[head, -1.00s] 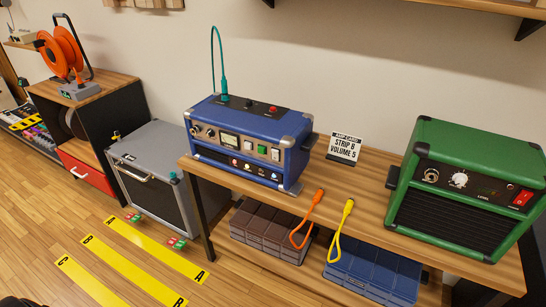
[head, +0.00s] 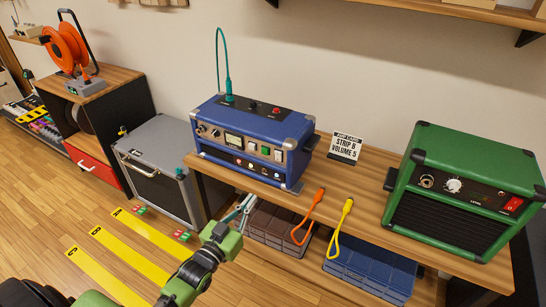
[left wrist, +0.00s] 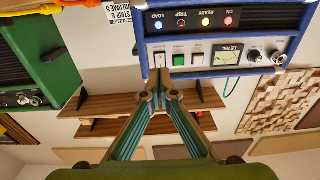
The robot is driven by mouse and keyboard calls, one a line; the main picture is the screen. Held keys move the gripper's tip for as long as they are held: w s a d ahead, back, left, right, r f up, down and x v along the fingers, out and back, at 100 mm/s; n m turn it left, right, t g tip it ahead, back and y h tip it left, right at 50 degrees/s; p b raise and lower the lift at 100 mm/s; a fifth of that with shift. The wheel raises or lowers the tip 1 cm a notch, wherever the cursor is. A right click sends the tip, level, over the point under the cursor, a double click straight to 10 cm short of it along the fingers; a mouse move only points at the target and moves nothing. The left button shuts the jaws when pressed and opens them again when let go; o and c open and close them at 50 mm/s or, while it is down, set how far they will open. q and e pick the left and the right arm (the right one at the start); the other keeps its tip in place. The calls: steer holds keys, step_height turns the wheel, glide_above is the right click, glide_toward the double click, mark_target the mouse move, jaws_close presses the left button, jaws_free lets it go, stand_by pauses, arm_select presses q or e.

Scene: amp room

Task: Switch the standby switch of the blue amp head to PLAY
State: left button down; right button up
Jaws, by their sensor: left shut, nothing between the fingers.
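The blue amp head (head: 245,145) stands on the wooden bench in the head view. Its front panel carries a meter, knobs, small lamps and rocker switches. In the left wrist view the blue amp (left wrist: 250,28) hangs in from the top, turned over by the camera's angle. A white rocker switch (left wrist: 160,60), a green one (left wrist: 179,60) and another white one (left wrist: 197,59) sit in a row there. My left gripper (head: 248,200) is shut and empty, in front of and below the amp. In the wrist view its tips lie just under the first white switch; contact cannot be told.
A card (head: 346,146) reading "STRIP B VOLUME 5" and a green amp (head: 465,190) stand right of the blue amp. Orange (head: 305,220) and yellow (head: 340,228) cables hang over the bench's front edge. Crates sit on the shelf below. A grey cabinet (head: 160,165) stands left.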

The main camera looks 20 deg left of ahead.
mark_target(277, 154)
arm_select(q)
steer(key=shift+t, duration=0.4)
steer(key=r, duration=0.4)
steer(key=shift+w, duration=0.2)
steer(key=w+b, duration=0.2)
steer(key=w, duration=0.2)
steer(key=w+b, duration=0.2)
steer(key=w, duration=0.2)
steer(key=w+d+r+b, duration=0.1)
steer(key=w+b, duration=0.1)
steer(key=w, duration=0.3)
steer(key=shift+r, duration=0.1)
steer(key=shift+w+d+r, duration=0.1)
steer(key=shift+w+r, duration=0.1)
steer(key=shift+w, duration=0.25)
